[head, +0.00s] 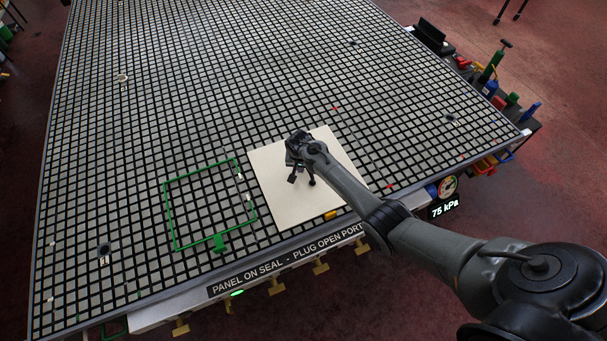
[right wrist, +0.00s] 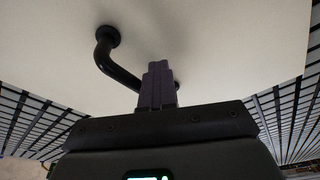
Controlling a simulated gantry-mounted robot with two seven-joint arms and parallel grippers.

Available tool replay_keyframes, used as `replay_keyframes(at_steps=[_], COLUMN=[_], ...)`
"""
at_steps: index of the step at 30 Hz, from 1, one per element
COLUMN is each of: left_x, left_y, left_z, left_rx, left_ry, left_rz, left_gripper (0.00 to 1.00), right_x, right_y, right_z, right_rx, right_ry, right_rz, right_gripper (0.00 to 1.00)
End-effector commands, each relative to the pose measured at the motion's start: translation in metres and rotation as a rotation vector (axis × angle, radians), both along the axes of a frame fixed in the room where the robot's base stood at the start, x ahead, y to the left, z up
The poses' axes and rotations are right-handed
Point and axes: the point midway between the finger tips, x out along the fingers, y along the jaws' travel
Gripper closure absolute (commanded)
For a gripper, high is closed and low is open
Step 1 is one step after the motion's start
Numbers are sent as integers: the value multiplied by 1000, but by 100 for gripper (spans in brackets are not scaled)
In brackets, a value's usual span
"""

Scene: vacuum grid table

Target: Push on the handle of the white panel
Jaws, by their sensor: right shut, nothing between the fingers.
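The white panel (head: 280,205) lies flat on the grid table near its front edge; it fills much of the right wrist view (right wrist: 230,45). Its black bar handle (right wrist: 118,73) has one round foot on the panel at upper left. The bar bends and runs right, passing behind my fingers. My right gripper (right wrist: 158,72) is shut and empty, with its fingertips at the right part of the handle. I cannot tell whether they touch it. In the head view my right gripper (head: 298,172) is over the middle of the panel and largely covers the handle. My left gripper is not in view.
A green outlined rectangle (head: 170,213) lies on the grid left of the panel, apart from it. A small yellow piece (head: 330,215) is at the panel's front edge. A gauge (head: 448,187) with a 75 kPa display and tools line the right edge. The grid behind is mostly clear.

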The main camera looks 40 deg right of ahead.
Motion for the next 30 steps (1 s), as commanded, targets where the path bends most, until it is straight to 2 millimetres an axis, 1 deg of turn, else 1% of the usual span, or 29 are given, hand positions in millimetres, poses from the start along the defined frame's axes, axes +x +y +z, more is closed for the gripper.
replay_keyframes(at_steps=[1,30], left_x=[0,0], left_y=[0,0], left_z=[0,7], left_rx=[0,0], left_ry=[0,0], left_rz=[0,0], left_gripper=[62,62], right_x=[-7,-6], right_y=[-6,-4], right_z=[-6,-7], right_rx=[-4,-4], right_ry=[15,15], right_rz=[-12,-11], right_gripper=[100,100])
